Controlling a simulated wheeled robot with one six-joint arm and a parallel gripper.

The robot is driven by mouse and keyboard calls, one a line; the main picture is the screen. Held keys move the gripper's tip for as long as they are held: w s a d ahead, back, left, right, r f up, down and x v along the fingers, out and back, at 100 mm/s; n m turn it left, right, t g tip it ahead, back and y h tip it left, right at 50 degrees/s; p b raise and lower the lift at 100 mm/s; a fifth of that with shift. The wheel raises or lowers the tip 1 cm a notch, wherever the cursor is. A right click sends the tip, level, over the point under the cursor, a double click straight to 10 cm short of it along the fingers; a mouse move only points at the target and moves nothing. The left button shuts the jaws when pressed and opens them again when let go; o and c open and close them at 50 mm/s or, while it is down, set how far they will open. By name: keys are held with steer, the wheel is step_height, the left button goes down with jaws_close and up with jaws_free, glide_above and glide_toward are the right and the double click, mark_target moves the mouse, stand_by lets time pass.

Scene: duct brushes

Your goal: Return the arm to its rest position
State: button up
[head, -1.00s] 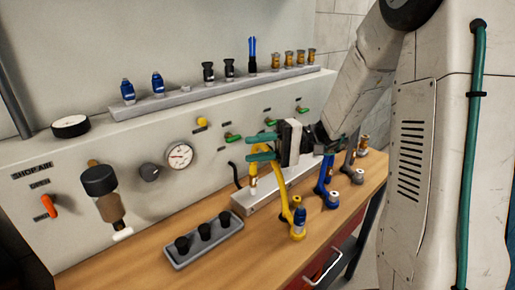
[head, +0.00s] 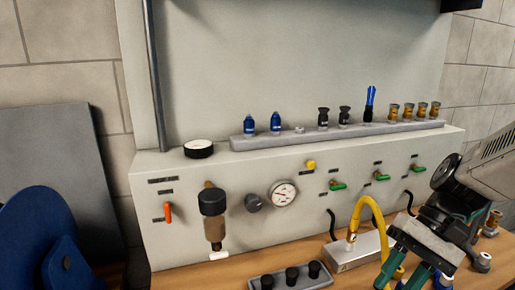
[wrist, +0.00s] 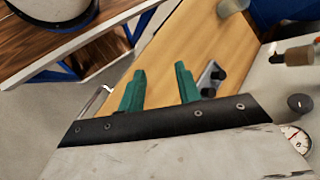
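My gripper (head: 402,272) is at the lower right of the head view, in front of the yellow hose. Its green fingers point down and toward the front. In the wrist view my gripper (wrist: 161,84) has its two green fingers apart, with nothing between them. My arm (head: 485,170) comes in from the right edge of the head view; most of it is out of frame.
The wooden bench (wrist: 195,50) lies beyond the fingers. A yellow hose (head: 373,212) rises beside my gripper from a grey block (head: 352,251). A tray with black cups (head: 291,278) is to the left. A panel with a gauge (head: 284,194) stands behind.

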steer(key=s+d+r+n+t+h, duration=0.2)
steer(key=s+r+n+t+h, duration=0.1)
steer(key=s+r+t+h, duration=0.2)
steer(key=shift+s+d+r+h, duration=0.25)
steer(key=shift+s+h, duration=0.75)
steer(key=shift+s, duration=0.3)
